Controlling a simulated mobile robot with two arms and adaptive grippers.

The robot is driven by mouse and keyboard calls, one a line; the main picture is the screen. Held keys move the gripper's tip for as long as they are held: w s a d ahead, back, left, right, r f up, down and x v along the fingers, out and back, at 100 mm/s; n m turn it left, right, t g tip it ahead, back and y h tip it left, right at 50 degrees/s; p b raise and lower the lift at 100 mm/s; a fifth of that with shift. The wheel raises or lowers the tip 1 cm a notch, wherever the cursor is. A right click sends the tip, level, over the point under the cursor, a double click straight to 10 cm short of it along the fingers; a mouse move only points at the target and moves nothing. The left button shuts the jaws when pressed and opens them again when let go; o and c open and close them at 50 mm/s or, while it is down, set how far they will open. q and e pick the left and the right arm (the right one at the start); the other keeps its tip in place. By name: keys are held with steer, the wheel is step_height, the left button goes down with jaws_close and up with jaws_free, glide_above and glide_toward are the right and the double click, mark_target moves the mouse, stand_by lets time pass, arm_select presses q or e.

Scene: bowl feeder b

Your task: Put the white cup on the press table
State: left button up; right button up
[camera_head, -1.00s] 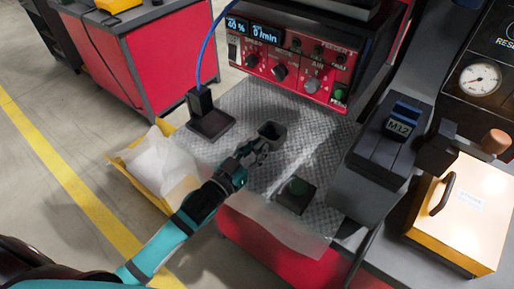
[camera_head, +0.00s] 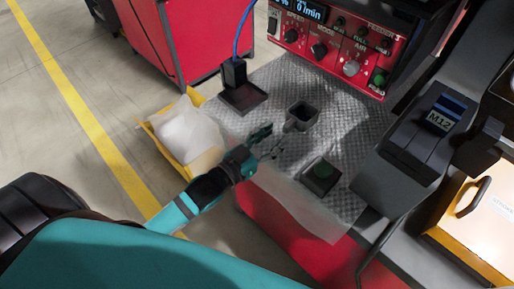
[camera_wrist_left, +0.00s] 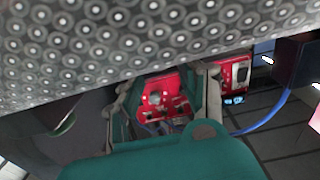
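I see no white cup in either view. A small dark grey square cup (camera_head: 302,115) stands on the metal-patterned work surface (camera_head: 345,125). My left gripper (camera_head: 268,145) is just to the lower left of this dark cup, apart from it, with its fingers spread and nothing between them. In the left wrist view the fingers (camera_wrist_left: 168,95) are also apart, with a red panel seen between them in the background. I cannot tell which surface is the press table. My right gripper is out of view.
A dark stand (camera_head: 240,92) with a blue cable is at the back left of the surface. A green button box (camera_head: 320,176) sits at the front. A red control panel (camera_head: 330,45) rises behind. A yellow bin (camera_head: 152,128) with white lining is left. A dark M12 unit (camera_head: 432,130) is right.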

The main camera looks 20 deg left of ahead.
arm_select(q)
steer(key=v, duration=0.6)
steer(key=shift+s, duration=0.3)
steer(key=shift+a, duration=0.1)
